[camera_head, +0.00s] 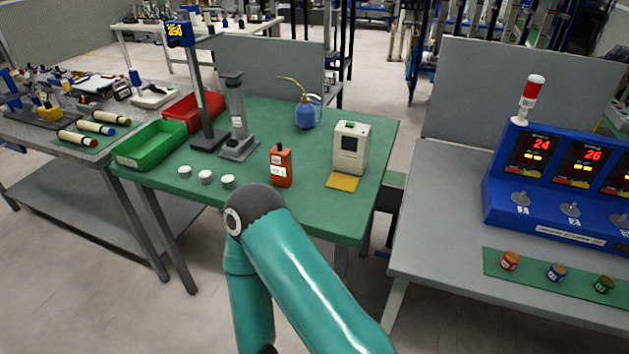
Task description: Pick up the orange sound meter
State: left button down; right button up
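The orange sound meter (281,167) stands upright on the green-topped table (264,226), near its front edge. It is a small box with a light label on its front face and a dark tip on top. No gripper of mine shows in the head view. A teal arm link of mine bends in front of the table, its grey elbow just below and left of the sound meter. I cannot tell whether the elbow touches the table.
A white instrument (350,146) and yellow pad (343,183) are right of the meter. Several white discs (205,177) and a grey stand (238,148) are left. A blue oil can (306,113) is behind. Green bin (150,144) and red bin (193,110) sit at left.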

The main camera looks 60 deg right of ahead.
aim_at(282, 174)
jog(key=z, duration=0.2)
jog(key=k, duration=0.25)
jog(key=z, duration=0.75)
jog(key=i, duration=0.45)
jog(key=z, duration=0.05)
